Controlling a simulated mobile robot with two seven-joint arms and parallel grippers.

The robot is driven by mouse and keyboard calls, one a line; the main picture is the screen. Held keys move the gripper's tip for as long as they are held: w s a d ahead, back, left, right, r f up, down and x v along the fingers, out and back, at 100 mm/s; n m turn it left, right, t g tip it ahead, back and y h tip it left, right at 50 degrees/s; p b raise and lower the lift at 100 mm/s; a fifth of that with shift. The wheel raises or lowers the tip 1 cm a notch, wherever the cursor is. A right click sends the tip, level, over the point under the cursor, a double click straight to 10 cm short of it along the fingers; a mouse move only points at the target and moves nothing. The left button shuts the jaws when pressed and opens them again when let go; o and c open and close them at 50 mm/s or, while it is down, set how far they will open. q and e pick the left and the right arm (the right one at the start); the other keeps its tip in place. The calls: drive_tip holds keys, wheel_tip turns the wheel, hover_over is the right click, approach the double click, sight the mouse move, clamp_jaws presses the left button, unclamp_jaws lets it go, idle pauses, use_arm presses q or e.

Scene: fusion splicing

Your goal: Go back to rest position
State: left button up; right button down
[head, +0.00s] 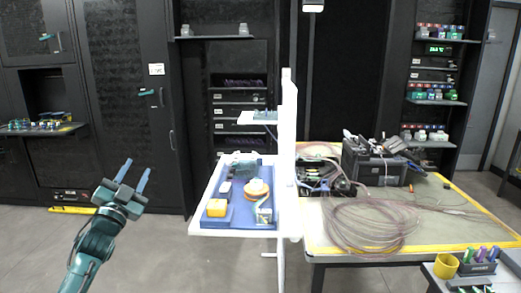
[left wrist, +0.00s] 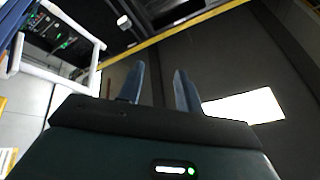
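My left gripper (head: 136,176) is raised at the lower left of the head view, left of the white-framed tray and apart from it. Its two blue fingers point up and are spread apart with nothing between them. My right gripper does not show in either view.
A yellow-edged table (head: 465,232) at right carries coiled cable (head: 365,225) and a black case (head: 376,165). Dark cabinets (head: 125,100) line the back. Floor around the left gripper is clear.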

use_arm(q)
drive_tip(key=w+a+f+n+g+y, duration=0.2)
drive_tip(key=a+f+n+g+y, duration=0.25)
drive_tip(key=f+n+g, duration=0.35)
drive_tip(key=s+d+f+m+h, duration=0.1)
drive_tip(key=s+d+f, duration=0.25)
drive_tip(key=f, duration=0.35)
drive_tip(key=s+d+f+m, duration=0.1)
drive_tip(key=s+d+f, duration=0.25)
drive_tip(key=f, duration=0.35)
drive_tip(key=s+d+f+g+h, duration=0.1)
drive_tip(key=s+d+f, duration=0.3)
drive_tip(key=s, duration=0.7)
drive_tip(key=s+d+f+g+h, duration=0.1)
drive_tip(key=s+d+f, duration=0.4)
drive_tip(key=s, duration=0.5)
drive_tip(key=s+d+f+n+g+h, duration=0.1)
drive_tip(key=s+d+f, duration=0.4)
drive_tip(key=s, duration=0.6)
drive_tip(key=shift+s+d+g+h, duration=0.25)
drive_tip(key=shift+s+g+h, duration=0.1)
drive_tip(key=shift+g, duration=0.35)
